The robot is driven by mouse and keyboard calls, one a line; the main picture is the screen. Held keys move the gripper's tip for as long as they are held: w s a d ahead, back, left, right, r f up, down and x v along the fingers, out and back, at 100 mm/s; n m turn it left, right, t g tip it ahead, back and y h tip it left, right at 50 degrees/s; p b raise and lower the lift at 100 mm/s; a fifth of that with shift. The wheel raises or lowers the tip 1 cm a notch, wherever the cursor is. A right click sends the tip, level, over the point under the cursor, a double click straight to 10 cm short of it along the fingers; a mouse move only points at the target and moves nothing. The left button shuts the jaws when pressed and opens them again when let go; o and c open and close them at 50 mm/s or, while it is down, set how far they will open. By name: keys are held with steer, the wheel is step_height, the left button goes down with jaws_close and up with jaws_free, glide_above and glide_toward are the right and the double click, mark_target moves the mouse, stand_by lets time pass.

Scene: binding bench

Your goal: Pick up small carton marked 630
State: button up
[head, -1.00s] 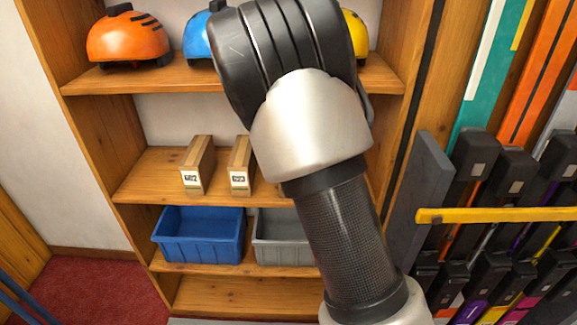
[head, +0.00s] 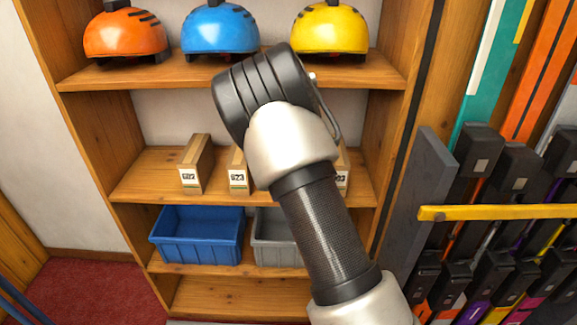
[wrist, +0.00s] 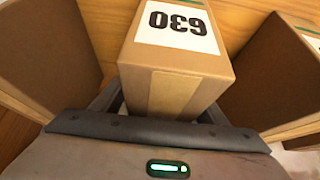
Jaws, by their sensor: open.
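In the wrist view the small carton marked 630 (wrist: 178,58) is brown, with a white label that reads upside down. My gripper (wrist: 162,105) is open, with one finger on each side of the carton's near end. I cannot tell whether the fingers touch it. In the head view my arm hides my gripper and this carton.
Other brown cartons stand close on the left (wrist: 50,55) and right (wrist: 265,80) in the wrist view. In the head view cartons (head: 195,162) stand on the middle shelf (head: 150,178), above a blue bin (head: 197,240). Helmets (head: 220,30) sit above; skis stand right.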

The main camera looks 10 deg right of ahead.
steer(key=shift+f, duration=0.2)
stand_by(0.5)
steer(key=c, duration=1.3)
steer(key=shift+r, duration=0.1)
